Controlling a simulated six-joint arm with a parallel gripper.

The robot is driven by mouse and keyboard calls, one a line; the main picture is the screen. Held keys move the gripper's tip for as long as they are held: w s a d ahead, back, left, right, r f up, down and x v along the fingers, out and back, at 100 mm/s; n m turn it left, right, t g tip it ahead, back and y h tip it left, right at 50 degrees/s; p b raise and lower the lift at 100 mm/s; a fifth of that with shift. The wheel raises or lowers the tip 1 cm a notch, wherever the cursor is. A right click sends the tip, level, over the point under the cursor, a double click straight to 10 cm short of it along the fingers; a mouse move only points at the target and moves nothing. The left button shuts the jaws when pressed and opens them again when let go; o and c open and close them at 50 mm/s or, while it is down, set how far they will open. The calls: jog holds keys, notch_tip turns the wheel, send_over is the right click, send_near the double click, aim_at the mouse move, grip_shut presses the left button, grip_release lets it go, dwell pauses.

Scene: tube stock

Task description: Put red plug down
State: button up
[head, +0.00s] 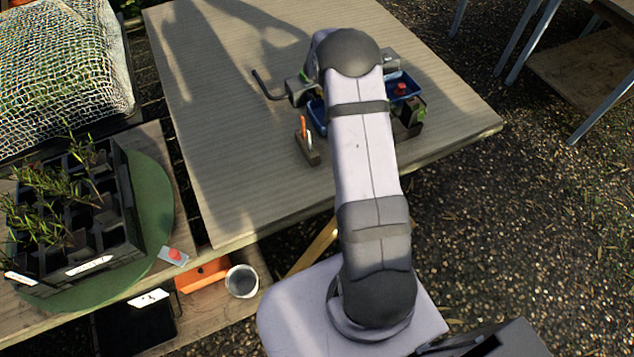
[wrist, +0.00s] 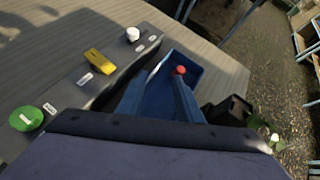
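The red plug (wrist: 180,70) shows in the wrist view inside the blue tray (wrist: 196,68), close to the tip of my gripper's right finger. Whether it touches that finger, I cannot tell. My gripper (wrist: 164,76) reaches over the tray with its two fingers apart and bare blue tray floor between them. In the head view, the red plug (head: 400,89) shows in the blue tray (head: 411,80) just right of my arm, which hides the gripper and part of the tray.
A grey bar left of the tray carries a green knob (wrist: 26,118), a yellow block (wrist: 100,61) and a white knob (wrist: 133,34), with labels. A dark pot (wrist: 233,108) stands right. Another red piece (head: 174,254) lies by the plant tray (head: 128,205). The left tabletop is clear.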

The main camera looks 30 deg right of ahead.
jog(key=w+a+r+n+t+y, duration=0.2)
jog(key=a+r+n, duration=0.1)
jog(key=a+n, duration=0.4)
jog(key=w+a+r+n+t+y, duration=0.2)
jog(key=a+n+t+y, duration=0.1)
jog(key=a+n, duration=0.45)
jog(key=s+a+n+y, duration=0.4)
jog(key=s+a+n, duration=0.1)
jog(key=a+n, duration=0.55)
jog(key=s+a+f+n+g+y, duration=0.1)
jog(key=s+a+n+g, duration=0.2)
jog(key=s+a+n, duration=0.35)
jog(key=s+a+f+n+g+y, duration=0.1)
jog(key=s+a+n+g+y, duration=0.15)
jog(key=s+n, duration=0.6)
jog(key=s+f+n+g+h, duration=0.1)
jog(key=s+n, duration=0.7)
jog(key=s, duration=0.8)
jog(key=g+h, duration=0.1)
jog(key=g, duration=0.1)
jog(key=shift+s+d+g, duration=0.2)
jog(key=shift+d+g, duration=0.05)
jog(key=shift+g, duration=0.1)
jog(key=shift+r, duration=0.15)
